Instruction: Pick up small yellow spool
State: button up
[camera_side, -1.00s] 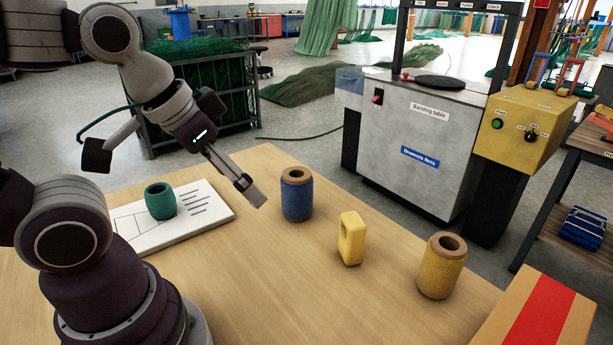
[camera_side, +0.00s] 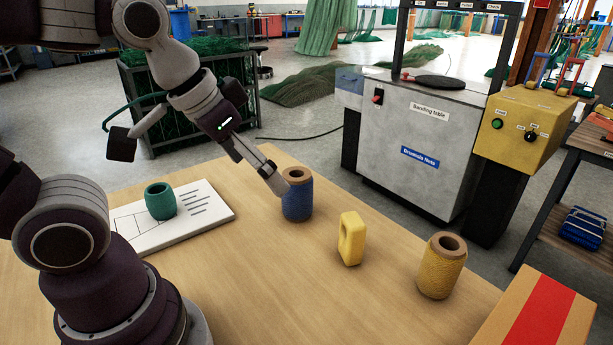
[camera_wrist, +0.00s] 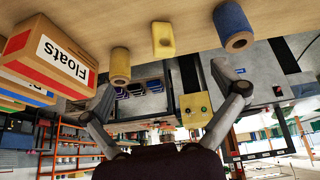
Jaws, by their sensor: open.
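The yellow spool (camera_side: 441,270), wound in twine with a brown core, stands upright near the table's right side. It also shows in the upside-down wrist view (camera_wrist: 120,68). My gripper (camera_side: 279,184) is open and empty, above the table at the blue spool's left; its tip overlaps that spool in the side view, and I cannot tell if they touch. In the wrist view my gripper (camera_wrist: 165,82) has its two fingers wide apart with nothing between them. The yellow spool is apart from my gripper, well to its right in the side view.
A blue spool (camera_side: 298,201) and a yellow block with a hole (camera_side: 356,239) stand between my gripper and the yellow spool. A green spool (camera_side: 160,202) sits on a white sheet (camera_side: 208,211). A red-striped box (camera_side: 500,318) is at the right corner. The table's front middle is clear.

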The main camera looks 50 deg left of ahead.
jog(key=w+d+f, duration=0.2)
jog(key=w+d, duration=0.5)
jog(key=w, duration=0.4)
jog(key=t, duration=0.1)
send_near(445, 254)
jog(key=x, duration=1.3)
jog(key=shift+w+a, duration=0.35)
jog(key=shift+w, duration=0.1)
jog(key=c, duration=1.3)
jog(key=shift+r, duration=0.1)
